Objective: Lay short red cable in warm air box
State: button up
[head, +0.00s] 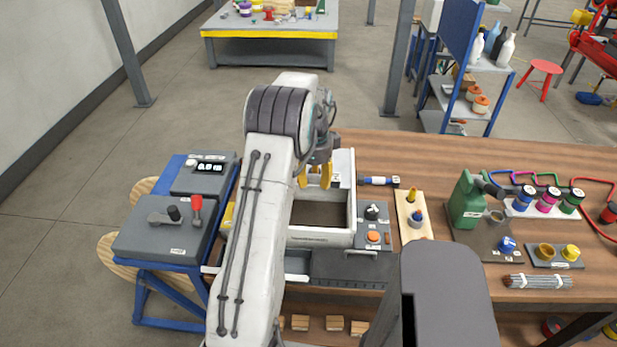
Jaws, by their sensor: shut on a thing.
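A white open-topped box (350,225) with a dark brown inside stands on the bench in the middle, beside a grey panel with a black knob and an orange button (373,237); I take it for the warm air box. My gripper (314,178), with yellow fingertips, is over the back part of this box. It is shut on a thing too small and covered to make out. My arm hides the box's left side. A red cable (597,181) lies at the right edge behind the coloured pots; whether it is the short one I cannot tell.

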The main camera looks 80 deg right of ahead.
aim_at(314, 186)
notch_tip(314, 186, down, 8)
jog(key=b, duration=0.5)
jog(key=shift+r, duration=0.2)
jog(key=shift+f+b, duration=3.05)
jog(key=shift+f, duration=0.9)
jog(key=o, duration=1.1)
jog(key=shift+c, duration=0.2)
jog(key=shift+r, duration=0.1)
notch_tip(314, 186, up, 12)
jog(key=shift+a+f, duration=0.1)
dwell(0.4)
